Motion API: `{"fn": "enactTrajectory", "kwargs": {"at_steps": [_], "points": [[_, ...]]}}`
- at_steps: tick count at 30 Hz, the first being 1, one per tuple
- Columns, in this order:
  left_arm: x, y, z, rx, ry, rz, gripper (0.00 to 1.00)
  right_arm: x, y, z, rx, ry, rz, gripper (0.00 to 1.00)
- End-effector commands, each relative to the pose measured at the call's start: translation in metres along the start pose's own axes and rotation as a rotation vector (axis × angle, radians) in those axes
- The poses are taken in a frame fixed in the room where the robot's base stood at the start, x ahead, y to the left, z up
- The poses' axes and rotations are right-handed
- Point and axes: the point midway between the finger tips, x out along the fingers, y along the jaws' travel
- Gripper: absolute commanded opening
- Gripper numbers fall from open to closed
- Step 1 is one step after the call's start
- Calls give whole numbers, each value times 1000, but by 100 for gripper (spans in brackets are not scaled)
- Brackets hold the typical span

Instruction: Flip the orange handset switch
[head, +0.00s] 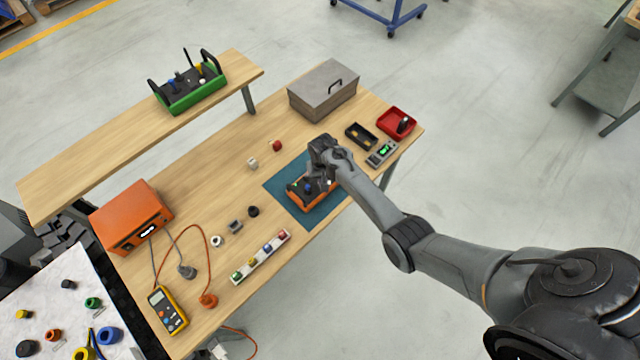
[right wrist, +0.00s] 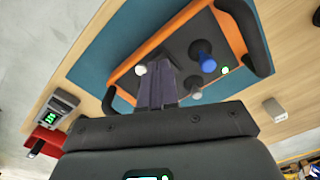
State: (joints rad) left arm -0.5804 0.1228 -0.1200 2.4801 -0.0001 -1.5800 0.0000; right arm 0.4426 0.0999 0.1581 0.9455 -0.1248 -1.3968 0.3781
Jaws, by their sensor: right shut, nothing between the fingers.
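The orange handset (head: 302,198) lies on a teal mat (head: 325,213) near the front edge of the bench, partly hidden by my right gripper (head: 318,183). In the right wrist view the handset (right wrist: 125,75) has a dark top, black side handles, a blue-capped stick (right wrist: 207,62), a white knob (right wrist: 140,69), a grey knob (right wrist: 196,94) and a lit green lamp (right wrist: 225,70). My right gripper (right wrist: 163,72) is shut and empty, its fingers over the dark top between the white knob and the blue stick. Contact cannot be told. Part of the panel is hidden behind the fingers.
A green handset (head: 190,92) stands on the raised shelf. A grey metal box (head: 322,92), a black tray (head: 360,136), a grey meter (head: 381,153) and a red tray (head: 392,116) lie behind and right. A strip of coloured buttons (head: 261,257) lies left of the mat.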

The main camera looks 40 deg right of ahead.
Motion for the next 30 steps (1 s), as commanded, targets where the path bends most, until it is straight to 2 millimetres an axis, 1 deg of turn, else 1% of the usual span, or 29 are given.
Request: {"fn": "enactTrajectory", "kwargs": {"at_steps": [14,30], "points": [[5,2,1,-8,1,7,38,7,0,0,0,0,0,0],[10,-1,4,4,-1,-3,38,15,0,0,0,0,0,0]]}}
